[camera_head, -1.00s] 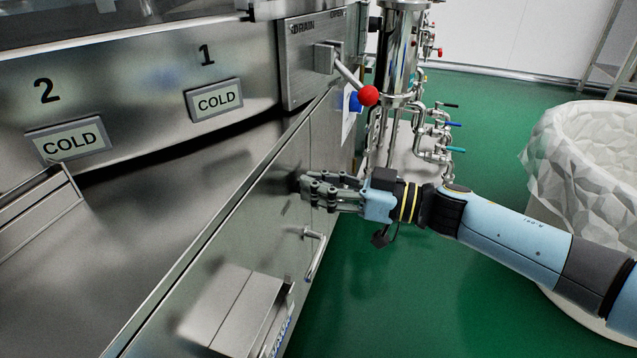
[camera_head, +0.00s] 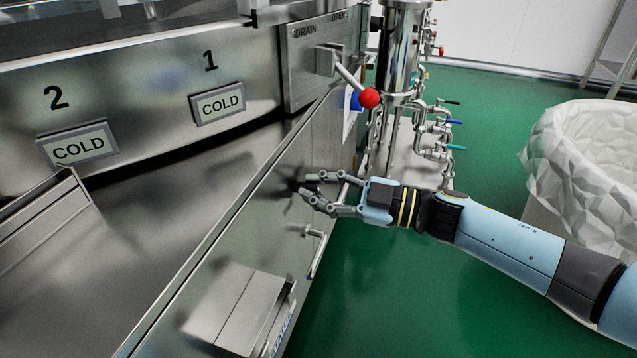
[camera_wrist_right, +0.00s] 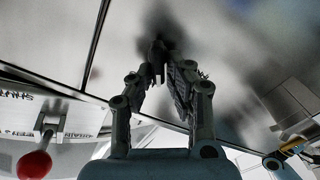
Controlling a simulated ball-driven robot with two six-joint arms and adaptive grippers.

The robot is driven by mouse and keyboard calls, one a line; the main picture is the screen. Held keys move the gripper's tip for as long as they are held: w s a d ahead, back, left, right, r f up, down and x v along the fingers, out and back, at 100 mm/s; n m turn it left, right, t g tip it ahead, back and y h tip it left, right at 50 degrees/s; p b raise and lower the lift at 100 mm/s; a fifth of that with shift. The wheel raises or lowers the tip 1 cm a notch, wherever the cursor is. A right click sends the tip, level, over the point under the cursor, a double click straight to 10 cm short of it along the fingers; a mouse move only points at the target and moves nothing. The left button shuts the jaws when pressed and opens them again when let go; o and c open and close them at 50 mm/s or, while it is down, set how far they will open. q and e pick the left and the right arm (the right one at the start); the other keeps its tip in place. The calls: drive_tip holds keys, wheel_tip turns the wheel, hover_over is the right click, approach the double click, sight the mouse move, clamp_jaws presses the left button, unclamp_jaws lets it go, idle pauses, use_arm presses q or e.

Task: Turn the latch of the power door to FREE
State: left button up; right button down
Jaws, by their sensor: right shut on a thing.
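My right gripper (camera_head: 305,189) reaches in from the right to the steel door panel (camera_head: 275,205), with its fingertips at the panel. In the wrist view its two fingers (camera_wrist_right: 160,68) close in on a small dark latch (camera_wrist_right: 158,50) that stands out from the steel surface. The gripper is shut on this latch. The fingers largely cover the latch in the head view, and I cannot read its markings. My left gripper is not in view.
A door handle (camera_head: 315,252) sits just below the gripper. A red-knobbed drain lever (camera_head: 369,98) sticks out above it and also shows in the wrist view (camera_wrist_right: 34,164). Pipes with valves (camera_head: 440,130) stand behind. A lined white bin (camera_head: 590,150) is at right.

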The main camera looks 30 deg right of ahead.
drive_tip(key=n, duration=0.4)
drive_tip(key=shift+f+n, duration=0.15)
drive_tip(key=shift+n, duration=0.15)
drive_tip(key=n, duration=0.2)
drive_tip(key=shift+a+f+n, duration=0.15)
drive_tip(key=shift+n, duration=0.15)
drive_tip(key=shift+n+b, duration=0.4)
drive_tip(key=shift+n, duration=0.3)
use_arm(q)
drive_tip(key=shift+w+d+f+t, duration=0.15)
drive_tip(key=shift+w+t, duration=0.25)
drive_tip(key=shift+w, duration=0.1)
use_arm(e)
drive_tip(key=shift+f+n, duration=0.1)
drive_tip(key=shift+n, duration=0.7)
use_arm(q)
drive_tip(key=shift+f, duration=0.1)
use_arm(e)
drive_tip(key=c, duration=1.4)
unclamp_jaws()
drive_tip(key=shift+s, duration=0.1)
drive_tip(key=shift+o, duration=0.2)
drive_tip(key=shift+f, duration=0.1)
